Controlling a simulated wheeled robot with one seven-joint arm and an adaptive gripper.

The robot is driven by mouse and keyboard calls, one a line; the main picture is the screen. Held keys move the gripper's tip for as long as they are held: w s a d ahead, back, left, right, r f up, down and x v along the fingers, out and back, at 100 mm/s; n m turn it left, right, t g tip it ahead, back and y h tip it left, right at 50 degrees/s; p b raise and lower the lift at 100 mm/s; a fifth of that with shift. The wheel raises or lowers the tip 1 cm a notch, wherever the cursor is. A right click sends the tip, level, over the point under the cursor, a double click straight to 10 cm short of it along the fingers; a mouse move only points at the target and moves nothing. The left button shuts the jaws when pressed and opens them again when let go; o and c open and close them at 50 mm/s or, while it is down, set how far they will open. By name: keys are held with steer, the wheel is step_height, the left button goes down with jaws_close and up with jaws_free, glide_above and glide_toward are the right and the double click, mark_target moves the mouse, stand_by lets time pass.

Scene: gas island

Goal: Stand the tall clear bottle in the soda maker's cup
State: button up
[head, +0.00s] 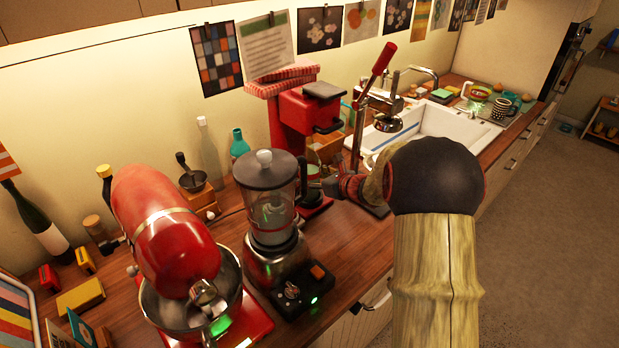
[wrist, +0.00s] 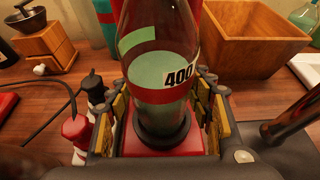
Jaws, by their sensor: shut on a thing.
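My gripper (wrist: 160,112) is shut on a tall clear bottle (wrist: 150,66) with a red band and a "400" label; its yellow-padded fingers lie on both sides of the lower part. The bottle looks upright. Its bottom meets the soda maker's dark round cup (wrist: 160,142) on a red base; I cannot tell whether it is fully seated. In the head view the red soda maker (head: 292,112) stands against the wall. My gripper (head: 328,185) is in front of it, partly behind the blender, which hides most of the bottle and cup.
The blender (head: 270,195) and red stand mixer (head: 165,225) stand at the near left. A wooden box (wrist: 250,45) is beyond the bottle at right. A wooden grinder (wrist: 45,45) and small red and dark bottles (wrist: 78,130) are at left. A white sink (head: 450,130) lies farther right.

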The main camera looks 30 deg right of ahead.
steer(key=shift+f+b, duration=0.2)
steer(key=shift+b, duration=0.15)
stand_by(0.3)
steer(key=o, duration=1.5)
steer(key=shift+o, duration=1.4)
steer(key=shift+o, duration=0.6)
steer(key=shift+f, duration=0.1)
steer(key=shift+f, duration=0.1)
steer(key=v, duration=1.2)
steer(key=shift+s, duration=0.1)
